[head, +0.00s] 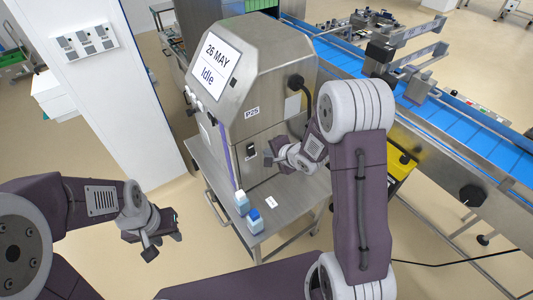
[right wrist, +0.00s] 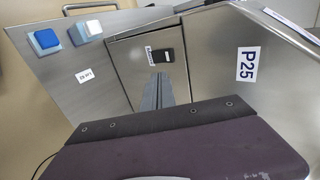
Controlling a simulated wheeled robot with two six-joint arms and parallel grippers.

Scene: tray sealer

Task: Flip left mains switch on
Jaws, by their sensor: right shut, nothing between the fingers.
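A black mains switch (head: 250,148) sits on the front panel of the steel tray sealer (head: 270,85). It also shows in the right wrist view (right wrist: 164,56), with a small label beside it. I cannot tell which way the rocker is set. My right gripper (head: 268,156) is in front of the panel, just right of the switch in the head view. In the right wrist view its fingers (right wrist: 166,84) are together and empty, pointing toward the switch with a gap showing. My left gripper (head: 163,240) is open and empty, away from the machine at lower left.
The sealer's screen (head: 215,63) reads "26 MAY Idle". A blue conveyor (head: 430,110) runs at right. A white pillar (head: 105,85) with switches stands at left.

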